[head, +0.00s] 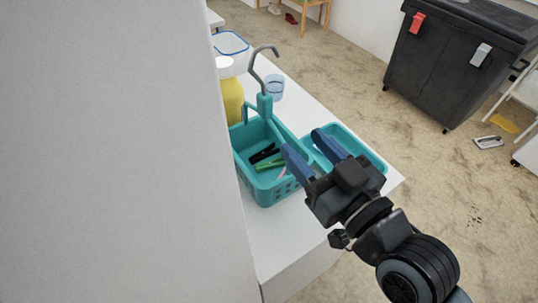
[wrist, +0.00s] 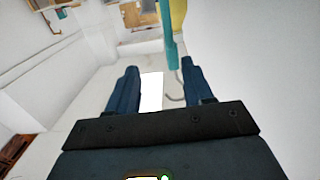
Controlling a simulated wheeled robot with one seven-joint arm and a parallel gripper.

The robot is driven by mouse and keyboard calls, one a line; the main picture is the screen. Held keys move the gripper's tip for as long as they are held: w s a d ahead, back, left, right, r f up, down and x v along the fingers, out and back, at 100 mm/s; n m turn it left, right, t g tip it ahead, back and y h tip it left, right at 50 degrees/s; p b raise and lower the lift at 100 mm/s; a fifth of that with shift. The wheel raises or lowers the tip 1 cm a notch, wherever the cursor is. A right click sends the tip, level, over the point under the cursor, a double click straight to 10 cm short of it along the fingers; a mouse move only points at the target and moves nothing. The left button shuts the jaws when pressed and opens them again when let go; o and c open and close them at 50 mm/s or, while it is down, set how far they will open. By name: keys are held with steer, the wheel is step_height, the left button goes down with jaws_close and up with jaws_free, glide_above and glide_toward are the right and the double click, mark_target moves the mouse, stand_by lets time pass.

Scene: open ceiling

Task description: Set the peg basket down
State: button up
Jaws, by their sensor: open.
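The teal peg basket (head: 266,190) appears to stand upright on the white counter (head: 262,232), with several pegs, black and green among them, inside. Its upright stem and grey hook (head: 262,62) rise from the far side. My gripper (head: 304,143) is open and empty, to the right of the basket and above a teal tray (head: 372,158). In the wrist view, my gripper (wrist: 159,68) has its blue fingers apart; a teal strip, likely the basket's stem (wrist: 168,35), and a grey hook (wrist: 176,99) show beyond them. My gripper hides part of the tray.
A yellow bottle (head: 232,98) with a white cap stands behind the basket, near a blue cup (head: 275,88) and a clear container (head: 231,44). A white wall (head: 110,150) blocks the left. A black bin (head: 450,65) stands across the open floor.

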mark_target(269, 110)
steer(key=shift+y, duration=0.3)
steer(key=w+a, duration=0.1)
steer(key=w+a+r, duration=0.1)
steer(key=w+a, duration=0.1)
steer(key=shift+r, duration=0.25)
steer(key=x, duration=0.2)
steer(key=p+x, duration=0.1)
steer(key=x, duration=0.2)
steer(key=shift+w+a+r+p, duration=0.1)
steer(key=shift+a+r+p, duration=0.2)
steer(key=shift+a+p, duration=0.15)
steer(key=shift+w+a+f, duration=0.1)
steer(key=shift+w+a, duration=0.1)
steer(key=shift+w, duration=0.25)
steer(key=shift+c, duration=0.5)
jaws_close()
